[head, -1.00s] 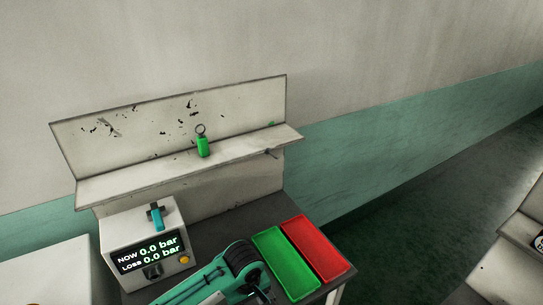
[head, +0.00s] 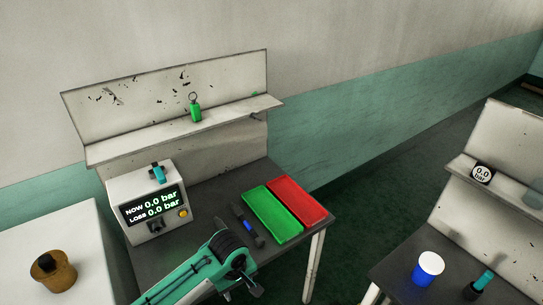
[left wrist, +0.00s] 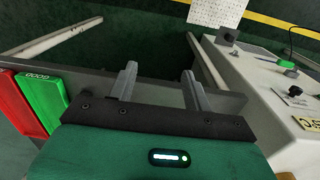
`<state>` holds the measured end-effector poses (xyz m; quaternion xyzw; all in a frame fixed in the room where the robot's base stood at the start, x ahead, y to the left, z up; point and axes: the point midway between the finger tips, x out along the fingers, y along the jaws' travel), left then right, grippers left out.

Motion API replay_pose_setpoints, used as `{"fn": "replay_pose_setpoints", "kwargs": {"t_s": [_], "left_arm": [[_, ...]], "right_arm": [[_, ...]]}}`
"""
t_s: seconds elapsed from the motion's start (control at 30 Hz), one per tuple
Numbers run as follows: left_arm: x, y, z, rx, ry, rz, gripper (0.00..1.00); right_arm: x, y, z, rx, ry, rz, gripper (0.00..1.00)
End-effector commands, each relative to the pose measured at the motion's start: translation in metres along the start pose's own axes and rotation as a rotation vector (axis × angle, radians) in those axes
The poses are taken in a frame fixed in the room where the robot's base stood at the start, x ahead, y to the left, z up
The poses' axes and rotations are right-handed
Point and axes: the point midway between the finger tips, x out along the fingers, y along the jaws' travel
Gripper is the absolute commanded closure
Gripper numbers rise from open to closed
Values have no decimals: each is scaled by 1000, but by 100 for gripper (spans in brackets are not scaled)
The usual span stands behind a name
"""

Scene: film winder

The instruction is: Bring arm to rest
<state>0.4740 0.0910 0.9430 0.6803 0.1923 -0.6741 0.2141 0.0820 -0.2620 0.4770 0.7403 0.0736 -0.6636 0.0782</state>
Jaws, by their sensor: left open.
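My left arm, teal with a black wrist joint, comes in from the bottom of the head view. Its left gripper (head: 250,288) hangs low by the front of the dark table (head: 192,210), its fingers partly hidden. In the left wrist view the two grey fingers of the left gripper (left wrist: 160,80) stand well apart with nothing between them. The table edge lies beyond them. My right gripper is not in view.
A pressure box (head: 150,203) reads 0.0 bar. A green tray (head: 273,212) and red tray (head: 298,201) lie side by side, near a dark tool (head: 246,224). A green tag (head: 196,112) stands on the shelf. A blue cup (head: 428,268) stands at right.

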Motion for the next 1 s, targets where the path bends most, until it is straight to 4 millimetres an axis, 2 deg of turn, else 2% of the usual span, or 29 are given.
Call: {"fn": "replay_pose_setpoints", "kwargs": {"t_s": [0.27, 0.37, 0.47, 0.53, 0.67, 0.7, 0.77, 0.8, 0.87, 0.9, 1.0], "left_arm": [[64, -2, -16, 32, -11, 59, 50], [96, -7, -21, 52, -8, 82, 50], [136, -18, -26, 80, 2, 102, 50], [172, -32, -27, 108, 13, 114, 50], [256, -78, -17, 189, 45, 117, 50], [281, -96, -10, 220, 57, 114, 50], [316, -123, 2, 270, 72, 105, 50], [337, -143, 13, 305, 82, 96, 50], [367, -172, 32, 360, 92, 82, 50], [385, -193, 47, 398, 97, 71, 50], [424, -243, 89, 496, 104, 46, 50]], "right_arm": [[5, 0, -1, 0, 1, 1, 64], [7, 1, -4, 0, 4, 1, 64], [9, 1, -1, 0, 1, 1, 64], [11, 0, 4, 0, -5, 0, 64], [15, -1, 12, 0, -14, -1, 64], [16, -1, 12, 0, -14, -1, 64], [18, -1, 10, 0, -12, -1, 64], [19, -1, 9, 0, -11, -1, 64], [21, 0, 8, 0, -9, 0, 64], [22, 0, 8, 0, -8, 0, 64], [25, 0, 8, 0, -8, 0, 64]]}}
